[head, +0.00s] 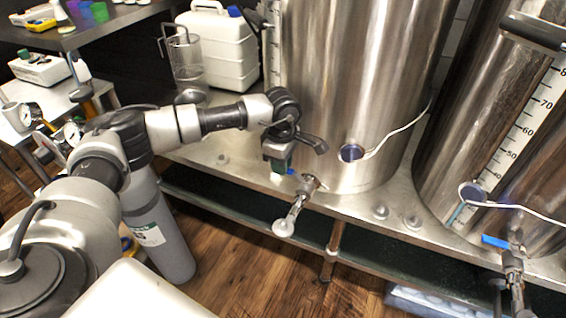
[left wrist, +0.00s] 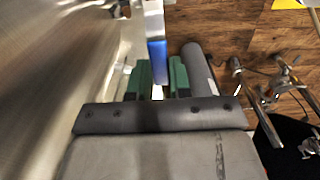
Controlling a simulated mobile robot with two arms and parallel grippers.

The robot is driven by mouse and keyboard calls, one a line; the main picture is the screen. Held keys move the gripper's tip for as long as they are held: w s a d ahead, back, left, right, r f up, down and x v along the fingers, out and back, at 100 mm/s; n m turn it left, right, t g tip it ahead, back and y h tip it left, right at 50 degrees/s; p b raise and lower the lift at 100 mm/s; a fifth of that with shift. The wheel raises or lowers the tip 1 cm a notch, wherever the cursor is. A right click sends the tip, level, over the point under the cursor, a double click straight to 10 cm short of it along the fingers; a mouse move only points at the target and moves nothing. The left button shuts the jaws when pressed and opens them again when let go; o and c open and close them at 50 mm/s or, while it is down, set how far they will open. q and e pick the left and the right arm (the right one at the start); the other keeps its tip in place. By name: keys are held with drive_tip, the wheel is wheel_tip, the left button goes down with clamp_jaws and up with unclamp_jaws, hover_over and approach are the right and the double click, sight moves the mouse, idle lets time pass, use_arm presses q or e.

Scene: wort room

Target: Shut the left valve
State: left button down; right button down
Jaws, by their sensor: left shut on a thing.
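The left valve (head: 305,188) is a metal tap low on the front of the left steel tank, with a pale round outlet end hanging over the shelf edge. Its blue lever (head: 291,171) shows only as a small bit beside my left gripper (head: 280,165). In the left wrist view the blue lever (left wrist: 157,52) runs between the green fingers of my left gripper (left wrist: 160,80), which is shut on it. The gripper hides most of the lever in the head view. My right gripper is not in view.
The left tank (head: 355,80) stands close beside my gripper. The right tank (head: 500,110) has its own valve with a blue lever (head: 495,241). A white jerrycan (head: 225,50) stands behind my arm. A grey cylinder (head: 160,225) stands on the floor below it.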

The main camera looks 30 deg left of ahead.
use_arm(q)
drive_tip(key=c, duration=1)
unclamp_jaws()
drive_tip(key=shift+c, duration=0.2)
drive_tip(key=shift+r, duration=0.1)
wheel_tip(320, 180, up, 11)
drive_tip(key=p, duration=0.2)
drive_tip(key=shift+f, duration=0.2)
